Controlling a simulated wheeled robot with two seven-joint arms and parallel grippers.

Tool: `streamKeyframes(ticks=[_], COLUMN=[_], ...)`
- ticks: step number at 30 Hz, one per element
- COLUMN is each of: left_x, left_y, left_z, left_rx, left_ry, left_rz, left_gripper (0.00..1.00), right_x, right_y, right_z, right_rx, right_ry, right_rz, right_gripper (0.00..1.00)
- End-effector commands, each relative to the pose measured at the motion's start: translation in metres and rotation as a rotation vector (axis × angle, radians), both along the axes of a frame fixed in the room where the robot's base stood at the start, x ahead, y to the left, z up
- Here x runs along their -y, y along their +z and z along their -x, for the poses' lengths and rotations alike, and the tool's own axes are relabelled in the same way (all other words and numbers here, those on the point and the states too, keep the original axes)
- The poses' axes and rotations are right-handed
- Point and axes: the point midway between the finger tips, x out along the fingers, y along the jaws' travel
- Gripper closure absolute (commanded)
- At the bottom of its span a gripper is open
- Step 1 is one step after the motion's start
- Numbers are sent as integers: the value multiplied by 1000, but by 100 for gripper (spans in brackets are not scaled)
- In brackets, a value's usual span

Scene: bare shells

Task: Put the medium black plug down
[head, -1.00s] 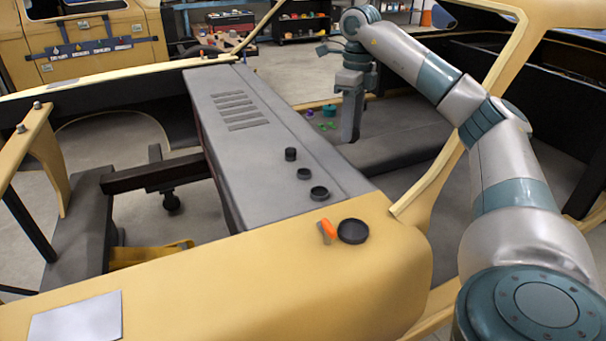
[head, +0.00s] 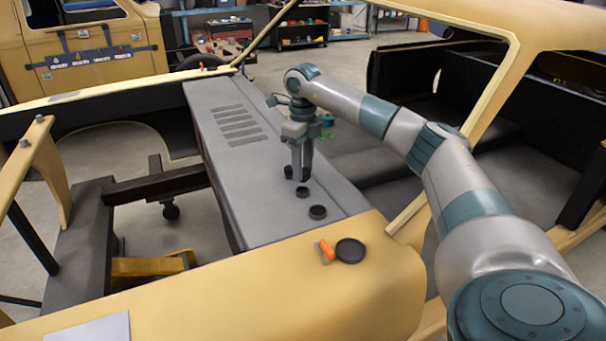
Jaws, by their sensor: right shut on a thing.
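My right gripper (head: 301,174) points down over the grey ledge (head: 250,190), its fingers low at the row of black plugs. It is shut on a dark plug, which I take as the medium black plug; the fingers hide most of it. A dark plug edge (head: 289,172) shows just left of the fingers; I cannot tell whether it is the held one or another. Two smaller black plugs (head: 302,192) and (head: 318,212) sit on the ledge in front. A wide black plug (head: 351,250) lies on the yellow panel. My left gripper is not in view.
A small orange-and-grey piece (head: 326,250) lies beside the wide plug. Yellow body-shell pillars (head: 480,95) rise at the right, near my right arm. The ledge is bare between its slots (head: 237,125) and the plugs.

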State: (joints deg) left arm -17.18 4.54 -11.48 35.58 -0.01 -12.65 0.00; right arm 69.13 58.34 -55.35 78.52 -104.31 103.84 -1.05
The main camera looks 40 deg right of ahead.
Motion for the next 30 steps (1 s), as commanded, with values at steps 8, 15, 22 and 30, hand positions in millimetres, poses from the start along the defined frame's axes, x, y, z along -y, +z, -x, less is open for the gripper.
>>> streamKeyframes(ticks=[8,15,22,30], left_x=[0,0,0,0], left_y=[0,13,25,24], left_z=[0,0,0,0], left_rx=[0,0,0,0], left_ry=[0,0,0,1], left_rz=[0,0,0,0], left_gripper=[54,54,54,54], right_x=[0,0,1,0], right_y=[-1,-14,-38,-41], right_z=[0,1,1,0], right_rx=[0,-4,-2,0], right_ry=[-1,-1,-2,-1], right_rz=[0,0,0,0], right_gripper=[89,89,89,89])
